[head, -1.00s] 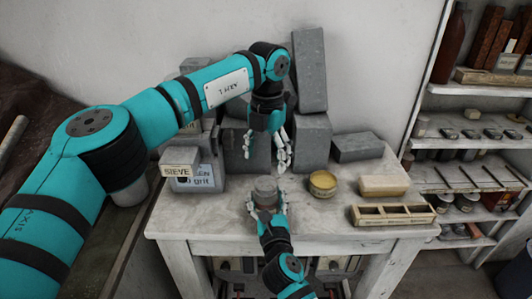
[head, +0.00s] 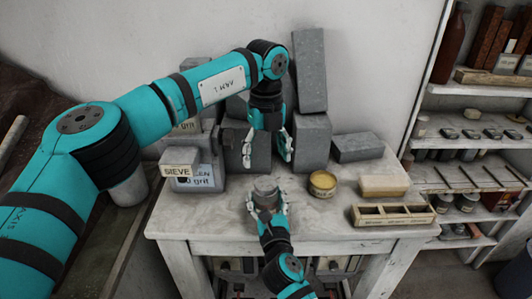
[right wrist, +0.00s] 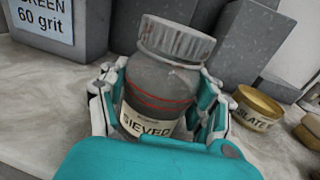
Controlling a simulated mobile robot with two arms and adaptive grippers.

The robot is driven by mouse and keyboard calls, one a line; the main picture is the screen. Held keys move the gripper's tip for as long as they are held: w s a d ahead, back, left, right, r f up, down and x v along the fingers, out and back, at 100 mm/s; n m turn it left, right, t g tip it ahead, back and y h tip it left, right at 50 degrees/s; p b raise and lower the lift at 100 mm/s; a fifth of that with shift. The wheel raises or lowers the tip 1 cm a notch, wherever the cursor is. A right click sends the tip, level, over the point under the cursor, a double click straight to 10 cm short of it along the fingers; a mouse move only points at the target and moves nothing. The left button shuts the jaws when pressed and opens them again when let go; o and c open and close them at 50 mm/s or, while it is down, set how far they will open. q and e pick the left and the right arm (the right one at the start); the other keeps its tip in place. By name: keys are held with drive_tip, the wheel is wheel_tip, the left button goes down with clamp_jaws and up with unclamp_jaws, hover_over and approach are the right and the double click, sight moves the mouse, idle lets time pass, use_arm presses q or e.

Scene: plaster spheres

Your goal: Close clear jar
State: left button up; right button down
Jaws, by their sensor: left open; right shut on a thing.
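The clear jar (right wrist: 155,95) holds grey material and has a label reading SIEVED and red lines around it. It stands on the table and also shows in the head view (head: 265,196). A grey ribbed lid (right wrist: 176,40) sits on its mouth; I cannot tell how tightly. My right gripper (head: 267,204) is shut around the jar's body from the front, with fingers on both sides. My left gripper (head: 266,158) points down above and slightly behind the jar, with its fingers spread, open and empty, apart from the lid.
A yellow-topped tin (head: 322,183) stands right of the jar, with a cream block (head: 384,186) and a wooden divided tray (head: 393,214) farther right. Grey blocks (head: 311,140) stand behind. The sieve-labelled box (head: 181,162) is at left.

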sight(266, 183)
use_arm(q)
drive_tip(key=shift+f, duration=4)
drive_tip(key=shift+c, duration=0.4)
drive_tip(key=c, duration=1.1)
drive_tip(key=m, duration=0.4)
drive_tip(key=shift+c, duration=0.3)
drive_tip(key=m, duration=0.8)
drive_tip(key=shift+m, duration=0.3)
drive_tip(key=m, duration=0.5)
drive_tip(key=o, duration=1.4)
drive_tip(key=shift+c, duration=0.2)
